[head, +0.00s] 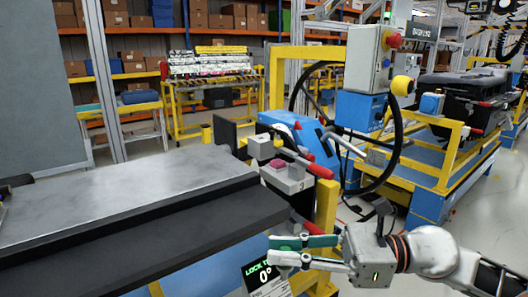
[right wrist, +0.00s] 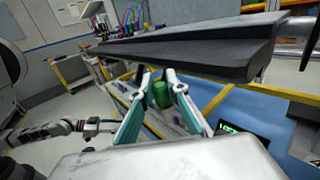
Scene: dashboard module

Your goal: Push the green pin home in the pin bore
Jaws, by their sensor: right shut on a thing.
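My right gripper (head: 276,250) comes in from the right below the front edge of the dark-edged dashboard module (head: 150,235). In the right wrist view the green pin (right wrist: 161,95) stands between the fingertips of this gripper (right wrist: 158,84), which is shut on it. In the head view the fingers mostly hide the pin. The pin bore cannot be made out in either view. My left gripper (right wrist: 90,127) shows small at the left of the right wrist view, away from the pin; its jaws are too small to read.
A display reading "LOCK" and 0° (head: 265,278) sits just below the right gripper. A grey box with a red-handled lever (head: 290,178) stands behind it, by a yellow post (head: 326,205). A control box (head: 368,60) and black wheel stand farther back.

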